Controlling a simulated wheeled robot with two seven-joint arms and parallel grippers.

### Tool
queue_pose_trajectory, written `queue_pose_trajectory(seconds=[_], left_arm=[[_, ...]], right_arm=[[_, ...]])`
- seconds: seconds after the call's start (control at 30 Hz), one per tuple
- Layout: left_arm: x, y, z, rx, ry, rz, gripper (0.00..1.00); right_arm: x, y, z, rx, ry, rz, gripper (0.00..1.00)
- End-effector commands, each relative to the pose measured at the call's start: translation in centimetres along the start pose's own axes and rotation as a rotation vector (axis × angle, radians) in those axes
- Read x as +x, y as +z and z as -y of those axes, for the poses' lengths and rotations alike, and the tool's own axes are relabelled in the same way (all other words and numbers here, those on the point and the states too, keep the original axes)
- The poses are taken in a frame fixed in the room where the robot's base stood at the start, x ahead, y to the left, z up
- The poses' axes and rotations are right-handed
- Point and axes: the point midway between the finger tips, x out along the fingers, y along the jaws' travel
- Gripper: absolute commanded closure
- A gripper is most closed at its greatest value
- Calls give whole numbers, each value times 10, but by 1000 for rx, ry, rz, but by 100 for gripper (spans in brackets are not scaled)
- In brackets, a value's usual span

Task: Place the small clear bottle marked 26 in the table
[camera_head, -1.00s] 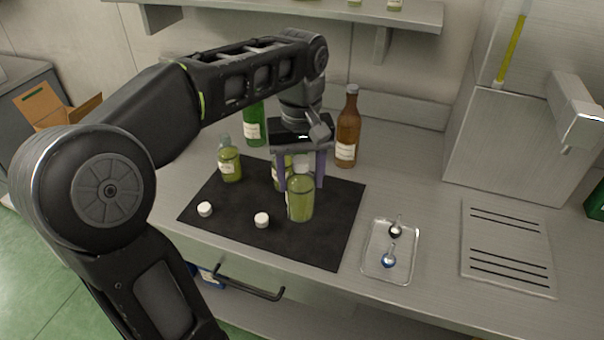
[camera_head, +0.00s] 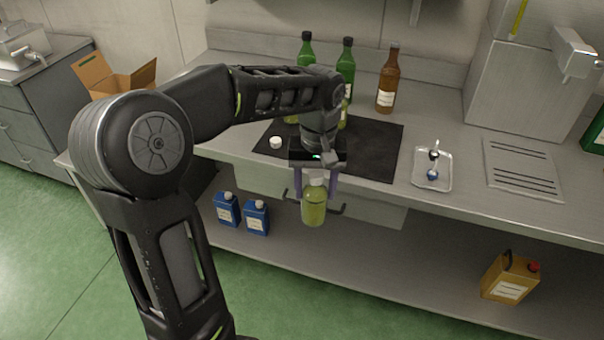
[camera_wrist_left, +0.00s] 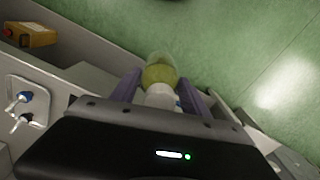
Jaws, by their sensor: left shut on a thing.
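My left gripper (camera_head: 315,186) is shut on a small clear bottle (camera_head: 314,208) with yellow-green liquid and a white cap. It holds the bottle upright in front of the steel table's front edge, at the height of the drawer. In the left wrist view the bottle (camera_wrist_left: 159,76) sits between the purple fingers, with green floor beyond it. I cannot read any number on it. The steel table (camera_head: 462,193) runs across behind the gripper. My right gripper is not in view.
A black mat (camera_head: 375,150) lies on the table with a white cap (camera_head: 275,142). Green bottles (camera_head: 346,70) and a brown bottle (camera_head: 387,80) stand behind. A small tray (camera_head: 431,170) is to the right. Blue containers (camera_head: 257,217) and an amber canister (camera_head: 511,277) stand on the lower shelf.

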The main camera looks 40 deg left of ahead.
Motion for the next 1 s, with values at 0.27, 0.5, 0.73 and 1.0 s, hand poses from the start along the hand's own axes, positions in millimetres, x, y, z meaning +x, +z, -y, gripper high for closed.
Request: queue_pose_trajectory(seconds=[0.27, 0.5, 0.73, 1.0], left_arm=[[67, -4, -37, 170, -8, 1, 100], [140, 9, -80, 375, -8, 1, 100], [202, 37, -120, 569, 9, 0, 100], [213, 43, -127, 606, 15, -3, 100]], right_arm=[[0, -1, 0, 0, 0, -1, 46], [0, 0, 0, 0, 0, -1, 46], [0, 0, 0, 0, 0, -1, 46], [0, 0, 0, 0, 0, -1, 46]])
